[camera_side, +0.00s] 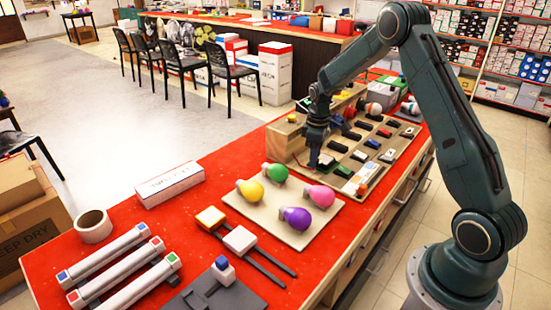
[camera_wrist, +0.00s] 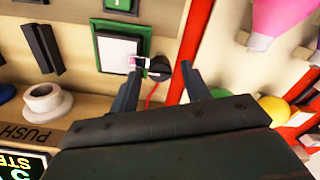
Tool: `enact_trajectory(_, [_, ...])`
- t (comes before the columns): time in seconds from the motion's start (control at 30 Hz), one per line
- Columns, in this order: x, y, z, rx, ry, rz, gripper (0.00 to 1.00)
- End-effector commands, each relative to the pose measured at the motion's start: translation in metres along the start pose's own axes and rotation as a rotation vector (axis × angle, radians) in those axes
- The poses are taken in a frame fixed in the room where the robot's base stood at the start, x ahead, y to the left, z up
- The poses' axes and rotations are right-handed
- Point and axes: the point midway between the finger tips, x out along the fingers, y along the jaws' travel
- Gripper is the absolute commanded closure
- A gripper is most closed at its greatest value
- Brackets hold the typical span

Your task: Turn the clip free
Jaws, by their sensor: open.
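My gripper (camera_side: 315,162) points down at the near left end of a beige panel of switches (camera_side: 345,168) in the side view. In the wrist view my gripper (camera_wrist: 160,67) is open, with its two dark fingers apart. Between and beyond the fingertips is a small dark rounded piece (camera_wrist: 159,70) with a thin red wire. A small pale, pinkish clip-like piece (camera_wrist: 139,63) lies beside it, close to the left fingertip. I cannot tell whether either finger touches it, or how the clip is fastened. The clip cannot be made out in the side view.
A green-framed white switch (camera_wrist: 120,50) is left of the fingers, with a black rocker (camera_wrist: 42,48) and a white round button (camera_wrist: 47,102) farther left. Red tabletop (camera_side: 215,165) is partly clear at left.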

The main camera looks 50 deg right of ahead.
Motion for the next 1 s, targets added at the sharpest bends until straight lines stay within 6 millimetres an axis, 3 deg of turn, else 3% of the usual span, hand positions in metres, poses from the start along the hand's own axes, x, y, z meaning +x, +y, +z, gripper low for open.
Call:
enact_trajectory(0.43, [0.0084, -0.0002, 0.0001, 0.000, 0.000, 0.000, 0.53])
enact_trajectory(0.67, [0.0082, -0.0001, 0.0001, 0.000, 0.000, 0.000, 0.96])
enact_trajectory(1.0, [0.0080, -0.0002, 0.0000, 0.023, 0.000, 0.000, 0.97])
